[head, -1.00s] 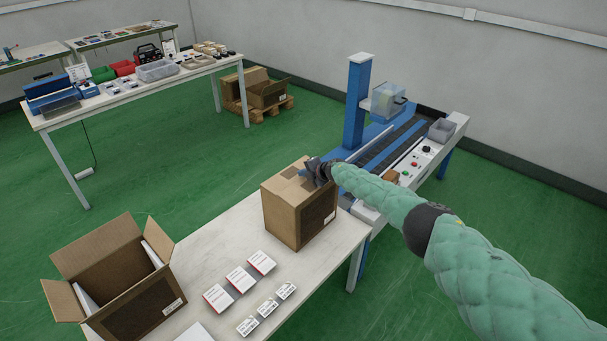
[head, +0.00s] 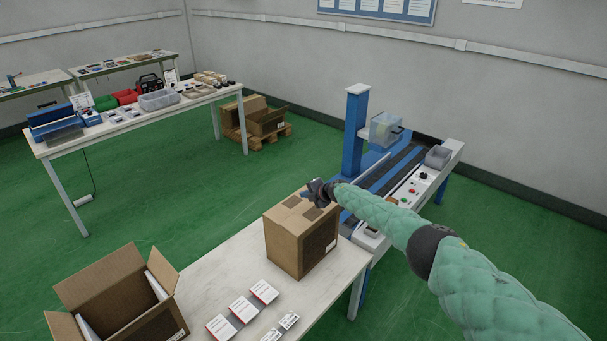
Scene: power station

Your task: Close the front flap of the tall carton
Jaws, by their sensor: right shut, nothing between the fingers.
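The tall carton (head: 288,247) stands upright on the white table. Its top looks flat, with flaps lying down over the opening and dark patches on them; I cannot make out each flap's edge clearly. My right gripper (head: 308,193) is shut and empty at the far right part of the carton's top, and its dark fingers hide some of that top edge. I cannot tell whether it touches the cardboard. My left gripper is not in view.
An open carton (head: 122,305) stands at the table's left end. Several small white boxes (head: 243,309) lie in front of the tall carton on the table (head: 225,270). A conveyor machine with a blue post (head: 355,135) is behind and right.

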